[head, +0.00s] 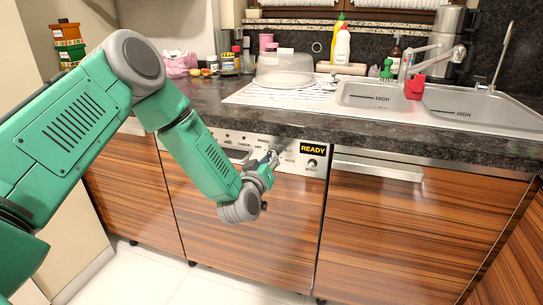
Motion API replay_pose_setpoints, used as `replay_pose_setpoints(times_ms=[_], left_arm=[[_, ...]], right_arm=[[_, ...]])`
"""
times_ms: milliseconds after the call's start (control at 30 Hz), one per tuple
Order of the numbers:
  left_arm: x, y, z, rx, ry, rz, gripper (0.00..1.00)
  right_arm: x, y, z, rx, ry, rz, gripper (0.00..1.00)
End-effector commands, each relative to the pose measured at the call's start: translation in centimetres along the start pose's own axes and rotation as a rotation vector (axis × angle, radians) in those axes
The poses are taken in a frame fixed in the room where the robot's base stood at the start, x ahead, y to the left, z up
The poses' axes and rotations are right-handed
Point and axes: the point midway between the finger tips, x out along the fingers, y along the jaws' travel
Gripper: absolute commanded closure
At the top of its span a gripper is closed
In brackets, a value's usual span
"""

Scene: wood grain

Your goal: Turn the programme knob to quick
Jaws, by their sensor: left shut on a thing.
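The dishwasher's control panel (230,139) is a pale strip under the worktop, with small printed labels around the knob area. My left gripper (272,157) reaches the panel from the front and is shut on the programme knob. The gripper hides the knob almost wholly, so I cannot tell which label its pointer faces. A display (313,149) right of the gripper reads READY in yellow on black. A small start control (312,163) sits below it. My right gripper is not in view.
The dark worktop (300,122) overhangs the panel. A double sink (450,103) with a red item (415,87) is at the right. Bottles, a clear-domed dish (285,72) and a pink bag (180,64) stand behind. A drawer handle (377,170) juts out at right. The tiled floor (140,275) is clear.

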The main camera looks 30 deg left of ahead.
Motion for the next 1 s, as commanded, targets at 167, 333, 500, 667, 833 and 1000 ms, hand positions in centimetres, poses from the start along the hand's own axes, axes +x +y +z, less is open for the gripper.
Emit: replay_pose_setpoints(times_ms=[167,333,500,667,833,1000], left_arm=[[-0.2,-0.4,0.6,0.001,-0.014,-0.006,1.0],[-0.2,-0.3,0.5,0.048,-0.015,-0.005,1.0],[-0.3,-0.2,0.4,0.203,-0.016,-0.003,1.0],[-0.3,-0.2,0.5,0.344,-0.017,-0.002,1.0],[-0.2,-0.4,0.6,0.402,-0.016,-0.004,1.0],[-0.3,-0.4,0.6,0.401,-0.016,-0.004,1.0]], right_arm=[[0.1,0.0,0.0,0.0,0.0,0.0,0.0],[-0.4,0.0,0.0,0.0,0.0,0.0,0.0],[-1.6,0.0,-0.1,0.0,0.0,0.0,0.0],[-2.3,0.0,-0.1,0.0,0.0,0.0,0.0],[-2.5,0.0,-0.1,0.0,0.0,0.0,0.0],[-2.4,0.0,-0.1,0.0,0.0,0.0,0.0]])
